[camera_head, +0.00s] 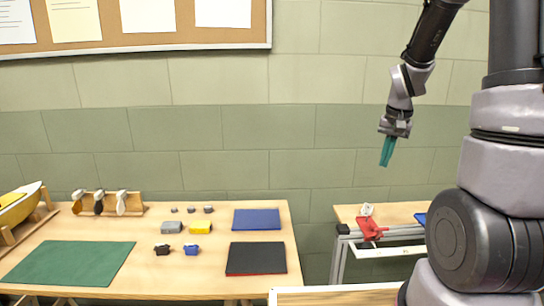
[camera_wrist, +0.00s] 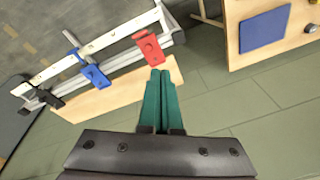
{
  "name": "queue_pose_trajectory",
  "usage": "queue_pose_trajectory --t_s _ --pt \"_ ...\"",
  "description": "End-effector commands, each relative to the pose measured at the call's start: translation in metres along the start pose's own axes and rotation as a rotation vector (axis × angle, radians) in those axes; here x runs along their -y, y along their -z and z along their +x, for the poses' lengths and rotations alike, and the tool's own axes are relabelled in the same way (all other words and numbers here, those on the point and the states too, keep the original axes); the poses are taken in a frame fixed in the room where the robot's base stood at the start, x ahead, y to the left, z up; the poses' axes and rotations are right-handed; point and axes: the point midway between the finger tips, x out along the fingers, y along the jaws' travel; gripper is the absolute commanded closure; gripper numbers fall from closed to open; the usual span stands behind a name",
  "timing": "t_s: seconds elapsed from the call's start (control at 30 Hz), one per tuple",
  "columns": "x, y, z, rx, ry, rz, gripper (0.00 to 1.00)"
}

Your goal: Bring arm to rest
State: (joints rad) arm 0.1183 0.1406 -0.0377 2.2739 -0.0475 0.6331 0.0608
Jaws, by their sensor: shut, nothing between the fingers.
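My gripper (camera_head: 388,151) hangs in the air in front of the green block wall, fingers pointing down. It is above and to the right of the near wooden table, above the bench with the red part. In the wrist view its teal fingers (camera_wrist: 160,75) are together with nothing between them. My arm comes down to it from the upper right in the head view.
The table (camera_head: 60,245) holds a green mat (camera_head: 72,263), a blue mat (camera_head: 256,219), a dark red-edged mat (camera_head: 256,258), small blocks and a yellow boat. A bench with a rail carries a red clamp (camera_head: 370,229) and a blue one (camera_wrist: 95,75). Air around the gripper looks clear.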

Motion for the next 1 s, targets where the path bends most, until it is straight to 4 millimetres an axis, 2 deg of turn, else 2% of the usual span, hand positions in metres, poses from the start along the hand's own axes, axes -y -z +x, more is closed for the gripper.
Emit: queue_pose_trajectory --t_s 0.03,0.2,0.4,0.5,0.7,0.83,1.0 --pt "0.007 -0.007 -0.026 -0.033 0.024 -0.008 1.0" --pt "0.02 -0.038 -0.094 -0.117 0.095 -0.026 1.0" --pt "0.028 -0.088 -0.161 -0.209 0.185 -0.054 1.0" --pt "0.028 -0.114 -0.186 -0.253 0.228 -0.07 1.0" --pt "0.025 -0.153 -0.215 -0.31 0.291 -0.093 1.0" --pt "0.024 -0.164 -0.221 -0.324 0.308 -0.1 1.0" --pt "0.024 -0.167 -0.222 -0.325 0.311 -0.101 1.0"
